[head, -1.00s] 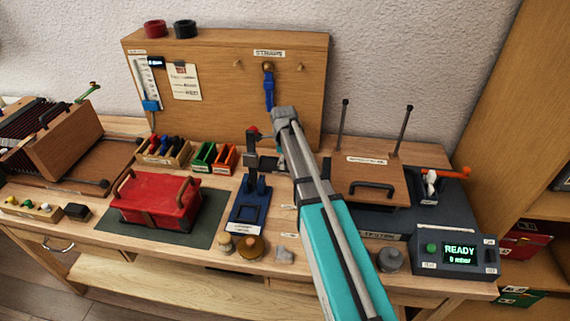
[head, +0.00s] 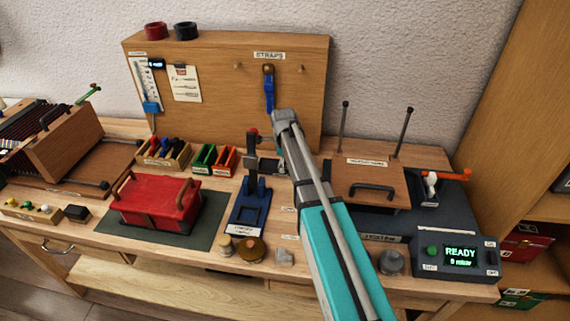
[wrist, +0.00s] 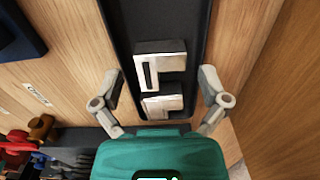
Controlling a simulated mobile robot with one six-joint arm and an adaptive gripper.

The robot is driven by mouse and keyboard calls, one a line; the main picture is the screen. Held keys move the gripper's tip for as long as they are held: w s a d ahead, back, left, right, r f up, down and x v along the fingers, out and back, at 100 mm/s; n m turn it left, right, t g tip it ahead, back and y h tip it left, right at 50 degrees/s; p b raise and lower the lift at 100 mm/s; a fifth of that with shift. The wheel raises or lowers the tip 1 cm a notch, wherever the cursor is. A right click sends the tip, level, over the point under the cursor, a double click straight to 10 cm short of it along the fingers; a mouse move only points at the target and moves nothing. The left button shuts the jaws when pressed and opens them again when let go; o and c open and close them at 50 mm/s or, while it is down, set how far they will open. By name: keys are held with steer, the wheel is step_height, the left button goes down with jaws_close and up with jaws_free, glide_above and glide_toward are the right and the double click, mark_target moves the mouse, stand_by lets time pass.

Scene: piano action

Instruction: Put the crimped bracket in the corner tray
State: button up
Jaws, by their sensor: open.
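In the wrist view, a pale metal piece with a dark slot (wrist: 160,66) lies on a long dark strip or tray (wrist: 191,22). A second pale metal part (wrist: 163,106) shows just below it. I cannot tell whether they are one bracket or two, or whether either is crimped. My gripper (wrist: 160,97) is open, with one finger on each side of these parts and nothing visibly held. In the head view my arm hides the fingertips. I cannot single out the corner tray.
A red case (head: 155,201) sits on a mat further left. A lidded wooden box (head: 372,185) and a control box reading READY (head: 455,256) are to the right.

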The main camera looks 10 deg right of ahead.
steer(key=shift+r, duration=0.1)
step_height(320, 180, up, 12)
steer(key=p, duration=1.2)
stand_by(0.7)
stand_by(1.2)
